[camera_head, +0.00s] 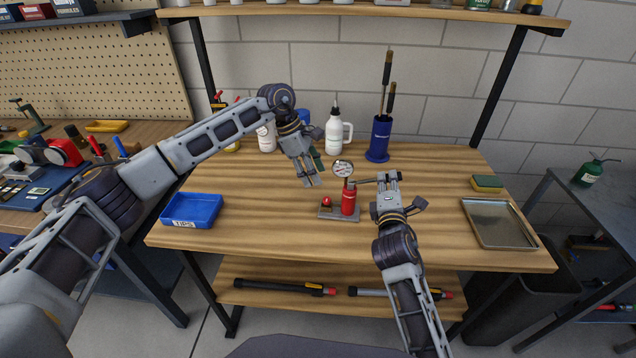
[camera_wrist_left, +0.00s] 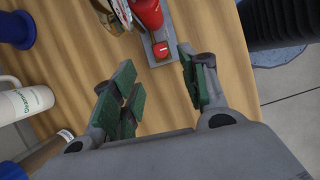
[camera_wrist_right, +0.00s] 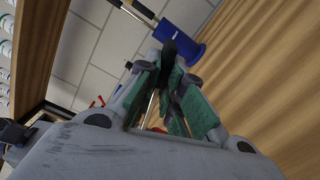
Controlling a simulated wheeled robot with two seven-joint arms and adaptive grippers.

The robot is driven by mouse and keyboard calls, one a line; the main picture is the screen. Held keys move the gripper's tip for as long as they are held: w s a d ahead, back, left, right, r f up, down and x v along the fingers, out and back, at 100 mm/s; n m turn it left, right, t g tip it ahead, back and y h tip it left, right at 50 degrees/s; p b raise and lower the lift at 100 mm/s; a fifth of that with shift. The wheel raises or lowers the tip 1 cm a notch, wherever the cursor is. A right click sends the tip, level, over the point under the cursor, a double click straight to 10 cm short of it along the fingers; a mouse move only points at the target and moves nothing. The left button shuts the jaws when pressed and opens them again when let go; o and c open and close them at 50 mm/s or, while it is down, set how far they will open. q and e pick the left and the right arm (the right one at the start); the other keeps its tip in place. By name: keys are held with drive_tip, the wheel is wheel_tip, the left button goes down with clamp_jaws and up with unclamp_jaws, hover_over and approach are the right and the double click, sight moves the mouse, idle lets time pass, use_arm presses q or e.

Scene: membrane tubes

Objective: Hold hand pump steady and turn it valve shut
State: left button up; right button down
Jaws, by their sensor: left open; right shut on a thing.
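The hand pump (camera_head: 348,202) stands upright on the table, with a red barrel, a round gauge (camera_head: 343,168) on top and a grey base plate. Its red valve knob (camera_head: 326,202) sits on the left part of the base. My right gripper (camera_head: 388,179) is shut on the pump's lever handle (camera_head: 364,181), at the barrel's right; in the right wrist view the fingers hide most of it. My left gripper (camera_head: 313,182) is open and empty, left of and above the knob. In the left wrist view, the knob (camera_wrist_left: 161,50) shows between the spread fingers, apart from them.
A blue tray (camera_head: 191,210) lies at the left edge, a metal tray (camera_head: 499,223) and a sponge (camera_head: 487,183) at the right. The table's front middle is clear.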

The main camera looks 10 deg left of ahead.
use_arm(q)
drive_tip(key=shift+v, duration=1.45)
use_arm(e)
drive_tip(key=c, duration=1.5)
unclamp_jaws()
drive_tip(key=shift+s, duration=0.1)
drive_tip(key=shift+s, duration=5.85)
use_arm(q)
drive_tip(key=shift+f, duration=0.1)
use_arm(e)
drive_tip(key=shift+s+f, duration=0.1)
drive_tip(key=shift+s, duration=0.05)
